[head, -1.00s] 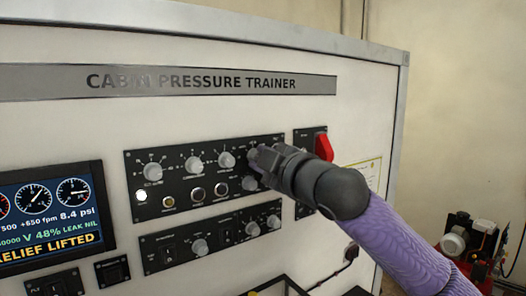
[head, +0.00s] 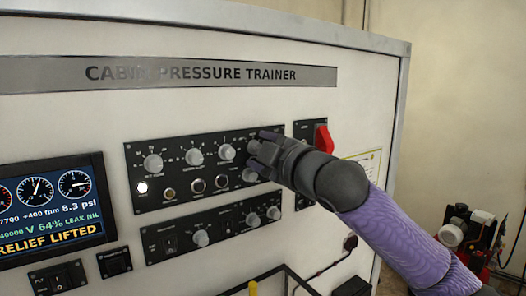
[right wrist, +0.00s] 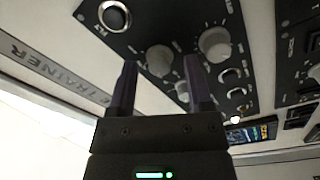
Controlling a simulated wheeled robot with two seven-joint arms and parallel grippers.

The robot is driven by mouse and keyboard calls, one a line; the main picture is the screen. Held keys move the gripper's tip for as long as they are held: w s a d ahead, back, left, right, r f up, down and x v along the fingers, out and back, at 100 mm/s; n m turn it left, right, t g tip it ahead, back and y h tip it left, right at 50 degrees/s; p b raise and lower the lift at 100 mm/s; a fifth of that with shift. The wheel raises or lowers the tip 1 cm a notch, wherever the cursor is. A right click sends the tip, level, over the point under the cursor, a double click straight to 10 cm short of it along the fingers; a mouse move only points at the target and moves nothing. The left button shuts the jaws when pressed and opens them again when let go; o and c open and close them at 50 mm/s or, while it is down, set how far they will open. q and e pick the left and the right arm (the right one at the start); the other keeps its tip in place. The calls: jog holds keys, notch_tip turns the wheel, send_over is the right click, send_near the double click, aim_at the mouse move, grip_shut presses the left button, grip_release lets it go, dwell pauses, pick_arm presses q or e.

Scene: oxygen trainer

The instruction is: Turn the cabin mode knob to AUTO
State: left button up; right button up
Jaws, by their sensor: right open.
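My right gripper (head: 257,151) is open at the right part of the upper black control panel (head: 205,208). It hides part of that panel. In the right wrist view, a grey knob (right wrist: 160,60) appears between the two open fingers (right wrist: 161,72); I cannot tell whether they touch it. Three grey knobs run along the panel's upper row: left (head: 153,163), middle (head: 194,157) and right (head: 227,152). Another knob (head: 250,174) sits below the gripper. The labels are too small to read, so I cannot tell the cabin mode knob or its setting. My left gripper is not in view.
A display (head: 48,212) reads "RELIEF LIFTED" at the left. A lower panel (head: 180,252) holds more knobs and switches. A red handle (head: 323,138) stands out right of the upper panel, close to my right arm. A yellow-topped item (head: 253,288) shows at the bottom edge.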

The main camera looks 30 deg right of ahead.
jog(key=s+d+b, duration=0.1)
jog(key=s+b, duration=0.4)
jog(key=s, duration=0.4)
jog(key=shift+s+d+f, duration=0.2)
jog(key=shift+s+f, duration=0.05)
jog(key=shift+s, duration=0.15)
